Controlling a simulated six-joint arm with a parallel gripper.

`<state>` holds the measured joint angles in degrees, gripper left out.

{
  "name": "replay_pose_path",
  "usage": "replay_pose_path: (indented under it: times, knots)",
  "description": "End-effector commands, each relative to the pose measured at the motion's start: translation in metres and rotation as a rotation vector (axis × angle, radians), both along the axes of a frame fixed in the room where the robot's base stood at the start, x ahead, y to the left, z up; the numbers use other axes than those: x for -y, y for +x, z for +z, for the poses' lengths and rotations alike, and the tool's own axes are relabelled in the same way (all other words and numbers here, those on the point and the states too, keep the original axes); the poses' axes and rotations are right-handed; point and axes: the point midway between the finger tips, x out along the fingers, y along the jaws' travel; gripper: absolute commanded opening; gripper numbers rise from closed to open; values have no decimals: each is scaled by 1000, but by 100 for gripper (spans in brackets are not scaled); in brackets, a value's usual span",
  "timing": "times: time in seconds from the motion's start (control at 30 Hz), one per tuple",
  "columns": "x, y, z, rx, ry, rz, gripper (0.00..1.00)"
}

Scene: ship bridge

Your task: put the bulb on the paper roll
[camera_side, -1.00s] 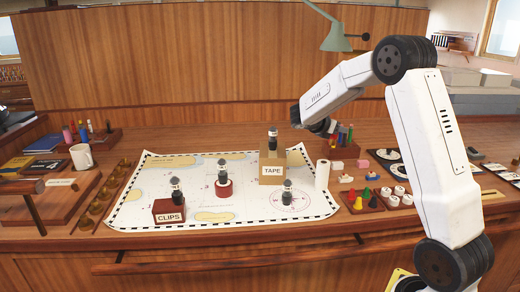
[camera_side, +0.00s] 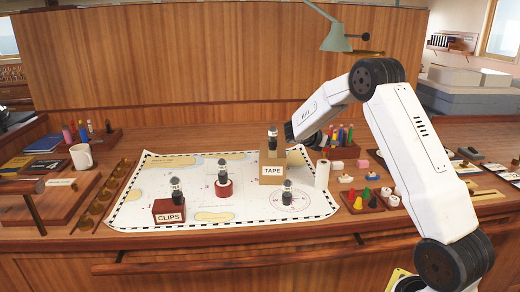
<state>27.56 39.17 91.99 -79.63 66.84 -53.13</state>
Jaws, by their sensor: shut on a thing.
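The paper roll (camera_side: 322,175) is a white upright cylinder just right of the box marked TAPE (camera_side: 271,174). My gripper (camera_side: 316,141) is a dark, partly hidden shape behind my wrist, above and behind the roll and apart from it. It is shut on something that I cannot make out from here. Dark, bulb-like pieces with pale bands stand on the TAPE box (camera_side: 272,140), the CLIPS box (camera_side: 177,192), the red round stand (camera_side: 222,173) and the chart (camera_side: 286,192). I cannot tell whether one of these is the task's bulb.
The chart (camera_side: 140,208) covers the middle of the desk. Coloured pegs (camera_side: 366,200) and white rings (camera_side: 393,199) sit right of the roll. A pen holder (camera_side: 345,150) stands behind it. A mug (camera_side: 82,157) is at left; a lamp (camera_side: 338,37) hangs above.

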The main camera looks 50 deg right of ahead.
Motion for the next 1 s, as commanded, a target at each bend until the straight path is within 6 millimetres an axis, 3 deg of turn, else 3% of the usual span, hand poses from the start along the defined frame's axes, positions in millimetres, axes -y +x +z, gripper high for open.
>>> replay_pose_path:
  times: [0.2, 0.67, 0.7, 0.77, 1.0]
  knots:
    - [0, 0, -19, -3, 1, 1, 0]
    - [0, 0, -23, -2, 1, 1, 0]
    - [0, 0, -23, -1, 0, 0, 53]
    - [0, 0, -23, -1, 0, 0, 72]
    - [0, -1, -23, -1, 0, 0, 75]
